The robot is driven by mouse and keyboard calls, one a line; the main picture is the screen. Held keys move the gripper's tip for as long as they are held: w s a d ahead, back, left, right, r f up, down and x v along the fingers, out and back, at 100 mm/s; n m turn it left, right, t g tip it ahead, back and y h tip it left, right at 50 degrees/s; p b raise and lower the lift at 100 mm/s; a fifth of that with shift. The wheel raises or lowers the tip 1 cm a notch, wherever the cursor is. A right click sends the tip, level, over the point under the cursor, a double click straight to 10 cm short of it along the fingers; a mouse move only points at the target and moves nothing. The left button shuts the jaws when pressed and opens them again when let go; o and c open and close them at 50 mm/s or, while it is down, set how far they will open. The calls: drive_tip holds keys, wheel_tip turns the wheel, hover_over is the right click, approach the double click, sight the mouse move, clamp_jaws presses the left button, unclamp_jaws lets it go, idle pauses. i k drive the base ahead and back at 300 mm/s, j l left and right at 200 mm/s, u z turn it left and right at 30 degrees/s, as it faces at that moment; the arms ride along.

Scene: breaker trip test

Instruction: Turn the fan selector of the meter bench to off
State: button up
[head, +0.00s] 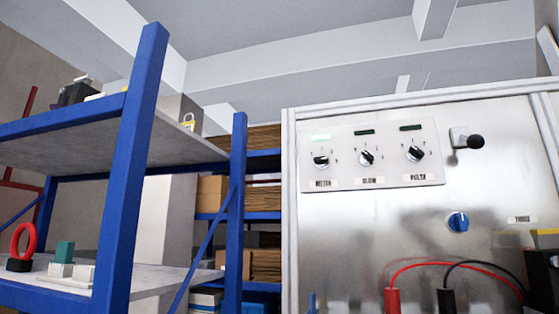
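The meter bench (340,235) has a tall metal front at the right. A pale panel on it (430,180) carries three black rotary selectors in a row: left (321,162), middle (367,158) and right (415,154). Small position marks surround each. The labels below are blurred; the left seems to read METER, and I cannot tell which selector is the fan's. The left knob looks nearly level; the middle and right ones look tilted. The window above the left knob (321,138) is pale and lit; the other two are dark. My gripper is not in view.
A black-knobbed lever (475,142) sticks out right of the panel. A blue knob (458,222) sits lower. Red (392,300) and black (446,300) plugs with looping leads stand at the bottom. A blue-framed shelf rack (130,170) stands at the left.

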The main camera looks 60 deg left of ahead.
sight(321, 162)
drive_tip(key=u, duration=2.2)
